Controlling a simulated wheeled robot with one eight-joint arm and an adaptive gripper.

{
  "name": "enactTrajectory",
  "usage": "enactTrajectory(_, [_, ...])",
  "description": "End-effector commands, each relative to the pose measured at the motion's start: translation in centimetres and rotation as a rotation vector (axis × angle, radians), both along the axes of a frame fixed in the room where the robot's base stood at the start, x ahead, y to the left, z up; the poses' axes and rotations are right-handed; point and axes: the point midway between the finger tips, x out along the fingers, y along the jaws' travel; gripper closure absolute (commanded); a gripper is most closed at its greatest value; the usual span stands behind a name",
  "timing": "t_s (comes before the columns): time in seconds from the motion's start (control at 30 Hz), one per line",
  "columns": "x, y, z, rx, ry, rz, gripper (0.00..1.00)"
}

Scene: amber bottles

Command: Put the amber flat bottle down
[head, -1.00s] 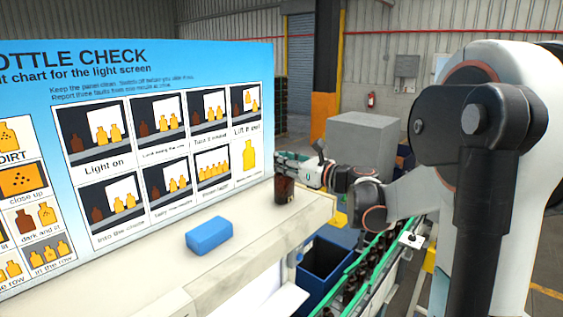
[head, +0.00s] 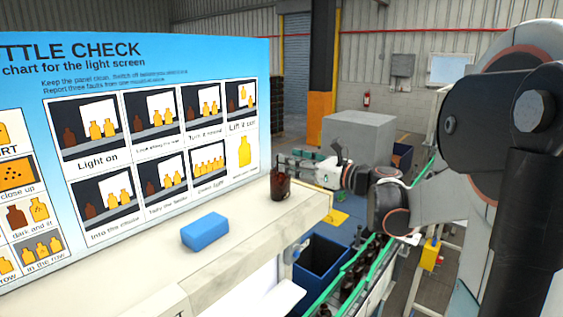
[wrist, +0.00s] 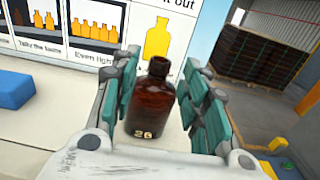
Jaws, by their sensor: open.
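The amber flat bottle (head: 280,186) stands upright at the far right end of the pale bench top. In the wrist view the dark brown bottle (wrist: 152,105) has a short neck and the number 26 low on its front. My gripper (head: 298,166) is beside and behind it in the head view. In the wrist view its teal-padded fingers (wrist: 158,88) are spread on either side of the bottle, with a gap showing at the right; contact at the left is hard to judge.
A blue block (head: 205,231) lies on the bench top (head: 240,240) nearer to me. An upright bottle-check chart (head: 45,90) runs along the back. Beyond the right edge are a dark blue bin (head: 322,265) and a green-railed conveyor (head: 362,268) with bottles.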

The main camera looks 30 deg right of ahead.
Motion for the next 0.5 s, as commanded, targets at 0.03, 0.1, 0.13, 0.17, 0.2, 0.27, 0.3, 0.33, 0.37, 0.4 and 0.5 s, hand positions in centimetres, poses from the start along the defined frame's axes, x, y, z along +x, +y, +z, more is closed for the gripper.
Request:
enactTrajectory(0.03, [-1.1, -0.5, -0.2, 0.000, 0.000, -0.004, 0.59])
enactTrajectory(0.1, [-2.3, -1.0, -0.1, 0.000, 0.000, -0.004, 0.59])
enactTrajectory(0.13, [-2.8, -1.2, -0.1, 0.000, 0.000, -0.003, 0.59])
enactTrajectory(0.17, [-3.2, -1.4, -0.1, 0.000, 0.000, -0.003, 0.59])
enactTrajectory(0.2, [-3.7, -1.6, -0.1, 0.000, 0.000, -0.003, 0.59])
enactTrajectory(0.27, [-4.4, -1.8, 0.0, 0.000, 0.000, -0.002, 0.59])
enactTrajectory(0.3, [-4.7, -1.9, 0.0, 0.000, 0.000, -0.002, 0.59])
enactTrajectory(0.33, [-5.0, -2.0, 0.0, 0.000, 0.000, -0.002, 0.59])
enactTrajectory(0.37, [-5.1, -2.1, 0.0, 0.000, 0.000, -0.001, 0.59])
enactTrajectory(0.4, [-5.3, -2.1, 0.0, 0.000, 0.000, 0.000, 0.59])
enactTrajectory(0.5, [-5.5, -2.2, 0.0, 0.000, 0.000, 0.001, 0.59])
